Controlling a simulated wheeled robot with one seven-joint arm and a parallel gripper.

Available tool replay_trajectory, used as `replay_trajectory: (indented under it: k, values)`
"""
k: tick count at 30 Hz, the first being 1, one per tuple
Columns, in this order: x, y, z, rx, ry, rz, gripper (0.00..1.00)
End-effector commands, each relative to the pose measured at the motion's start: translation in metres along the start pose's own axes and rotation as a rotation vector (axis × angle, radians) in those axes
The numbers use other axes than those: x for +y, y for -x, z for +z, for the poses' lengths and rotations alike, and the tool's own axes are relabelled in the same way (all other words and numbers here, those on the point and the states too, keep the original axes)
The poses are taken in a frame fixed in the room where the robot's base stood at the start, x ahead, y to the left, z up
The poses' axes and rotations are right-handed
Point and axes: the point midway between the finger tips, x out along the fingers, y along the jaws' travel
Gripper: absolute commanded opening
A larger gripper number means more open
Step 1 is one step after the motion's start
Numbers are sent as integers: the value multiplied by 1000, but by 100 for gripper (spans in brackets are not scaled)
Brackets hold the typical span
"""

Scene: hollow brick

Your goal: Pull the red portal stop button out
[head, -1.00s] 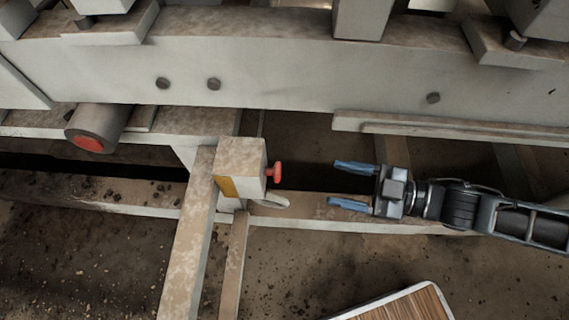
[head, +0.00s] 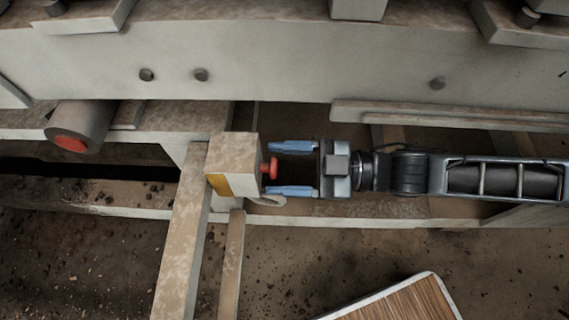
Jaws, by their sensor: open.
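The red stop button (head: 269,168) sticks out from the right face of a worn box (head: 233,155) with a yellow patch on its front. The box stands on a post beside the machine frame. My gripper (head: 269,168) comes from the right, level with the button. Its two blue fingers are open, one above the button and one below it in the picture. The fingertips reach close to the box face. Gaps show between the fingers and the button, and I cannot tell whether the fingertips touch the box.
A long pale beam (head: 300,70) with bolts runs behind my gripper. A grey cylinder with a red end (head: 72,144) lies at the left. A pale curved piece (head: 268,201) sits just under the lower finger. A wooden slatted panel (head: 405,303) is at the bottom right.

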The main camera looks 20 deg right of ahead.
Motion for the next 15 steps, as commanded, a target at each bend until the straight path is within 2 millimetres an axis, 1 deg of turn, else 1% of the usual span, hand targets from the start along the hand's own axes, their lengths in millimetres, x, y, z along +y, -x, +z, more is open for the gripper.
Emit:
replay_trajectory:
  k: [7,15]
  values:
    - [0,-1,0,0,0,0,64]
    - [0,0,0,-1,0,1,38]
